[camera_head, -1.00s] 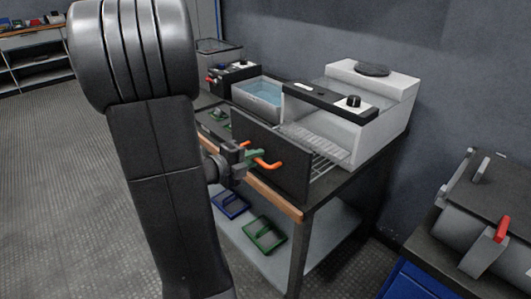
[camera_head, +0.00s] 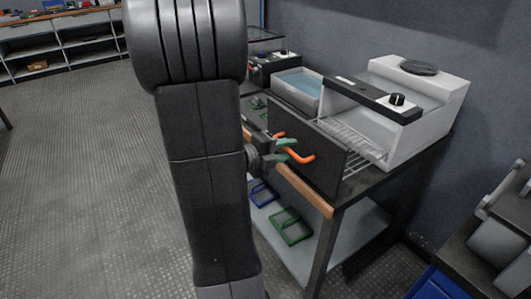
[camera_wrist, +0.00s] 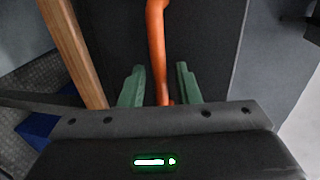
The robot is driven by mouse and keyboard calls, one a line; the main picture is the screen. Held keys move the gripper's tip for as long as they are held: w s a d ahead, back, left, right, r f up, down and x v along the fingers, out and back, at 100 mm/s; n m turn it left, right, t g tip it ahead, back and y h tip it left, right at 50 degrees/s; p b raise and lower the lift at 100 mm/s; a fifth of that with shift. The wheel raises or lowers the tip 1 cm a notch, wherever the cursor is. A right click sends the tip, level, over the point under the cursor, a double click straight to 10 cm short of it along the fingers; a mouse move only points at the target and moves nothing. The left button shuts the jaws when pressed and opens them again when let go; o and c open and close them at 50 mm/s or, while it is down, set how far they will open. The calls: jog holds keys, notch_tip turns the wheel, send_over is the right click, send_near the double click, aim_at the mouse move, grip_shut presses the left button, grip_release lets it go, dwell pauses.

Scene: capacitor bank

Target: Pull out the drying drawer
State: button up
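The drying drawer has a dark front panel (camera_head: 318,151) with an orange handle (camera_head: 303,158). It stands out from the white dryer housing (camera_head: 424,128), and its wire rack (camera_head: 357,143) shows in the gap between. My gripper (camera_head: 288,151) is at the handle, in front of the panel. In the wrist view the handle (camera_wrist: 157,48) runs between the two green fingers (camera_wrist: 160,88), with a visible gap on each side. The fingers are apart and do not appear to press on it. My arm hides part of the bench to the left.
The dryer stands on a dark bench with a wooden front edge (camera_head: 305,190). A water basin (camera_head: 297,92) is left of it. Blue (camera_head: 261,193) and green (camera_head: 291,227) frames lie on the lower shelf (camera_head: 345,232). The floor to the left is clear.

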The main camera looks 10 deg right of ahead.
jog(key=p+v, duration=0.1)
jog(key=v, duration=1.2)
jog(key=shift+d, duration=0.1)
jog(key=b+x, duration=0.1)
jog(key=x, duration=1.2)
jog(key=shift+w+d, duration=0.15)
jog(key=shift+d, duration=0.15)
jog(key=shift+a+f, duration=0.1)
